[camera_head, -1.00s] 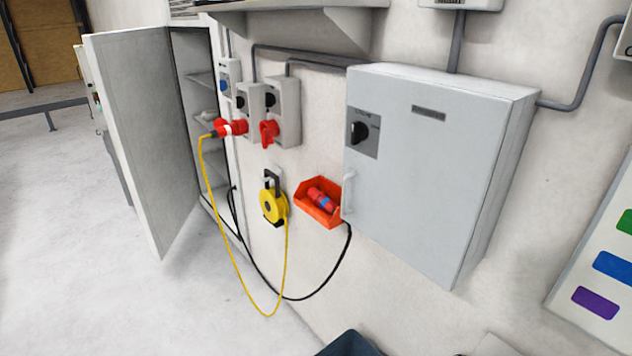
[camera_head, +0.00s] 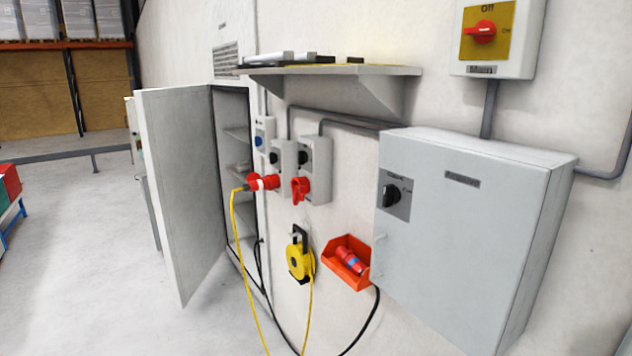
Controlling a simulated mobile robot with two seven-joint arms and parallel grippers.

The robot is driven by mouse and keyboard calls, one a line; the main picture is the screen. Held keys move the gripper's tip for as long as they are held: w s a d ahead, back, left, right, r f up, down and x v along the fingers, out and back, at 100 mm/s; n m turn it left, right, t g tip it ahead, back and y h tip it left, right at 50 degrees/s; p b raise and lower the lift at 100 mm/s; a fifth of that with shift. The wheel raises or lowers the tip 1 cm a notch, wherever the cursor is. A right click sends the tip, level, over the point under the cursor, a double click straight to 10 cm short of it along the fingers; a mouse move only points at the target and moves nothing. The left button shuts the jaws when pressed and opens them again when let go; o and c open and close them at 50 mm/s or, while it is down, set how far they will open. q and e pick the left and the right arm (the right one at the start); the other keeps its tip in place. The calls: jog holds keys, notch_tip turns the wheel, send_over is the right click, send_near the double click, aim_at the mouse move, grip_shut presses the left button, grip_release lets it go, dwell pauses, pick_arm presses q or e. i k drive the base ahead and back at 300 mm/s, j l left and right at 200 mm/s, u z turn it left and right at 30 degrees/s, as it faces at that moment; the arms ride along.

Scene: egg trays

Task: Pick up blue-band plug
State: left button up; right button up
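The blue-band plug (camera_head: 352,260) is red with a blue band around its middle. It lies tilted in an open orange-red bin (camera_head: 344,277) fixed to the wall, left of the large grey cabinet. A black cable (camera_head: 371,318) hangs below the bin, and where it joins the plug is hidden. Another red plug, with a white band (camera_head: 263,182), sits at a wall socket with a yellow cable. Neither of my grippers is in view.
The grey cabinet (camera_head: 465,220) with a black rotary switch juts out right of the bin. A yellow cable reel (camera_head: 300,258) hangs left of it. A shelf (camera_head: 330,72) projects above the sockets. A tall locker door (camera_head: 180,190) stands open at left.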

aim_at(349, 258)
jog(key=i+j+z, duration=0.15)
jog(key=z, duration=0.65)
jog(key=i+j+z, duration=0.2)
jog(key=j, duration=0.15)
jog(key=j+z, duration=0.35)
jog(key=j, duration=0.3)
jog(key=i+j+z, duration=0.1)
jog(key=j, duration=0.45)
jog(key=i+j+z, duration=0.1)
jog(key=j, duration=0.45)
